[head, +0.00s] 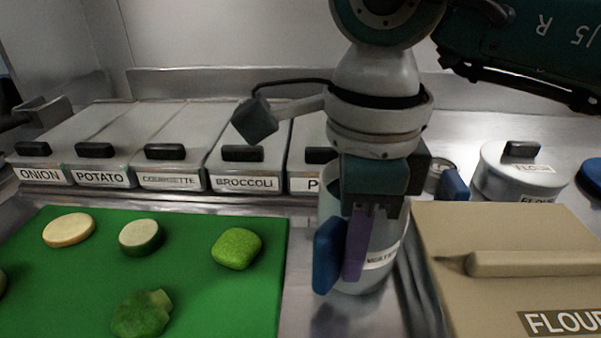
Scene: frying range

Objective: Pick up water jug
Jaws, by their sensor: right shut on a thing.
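The water jug (382,278) is a pale, translucent upright vessel with a label that begins "WATE". It stands on the metal counter between the green board and the tan flour container. My right gripper (343,250) comes down from above in front of the jug and is shut on it, at what looks like its purple handle (356,243). A blue finger pad shows left of the handle. The gripper body hides the jug's top and part of its side. My left gripper is out of view.
A green board (200,290) with vegetable pieces lies left. Lidded bins labelled ONION, POTATO, COURGETTE and BROCCOLI (238,184) line the back. The tan flour container (500,220) stands close on the jug's right. A round flour tin (515,178) is behind it.

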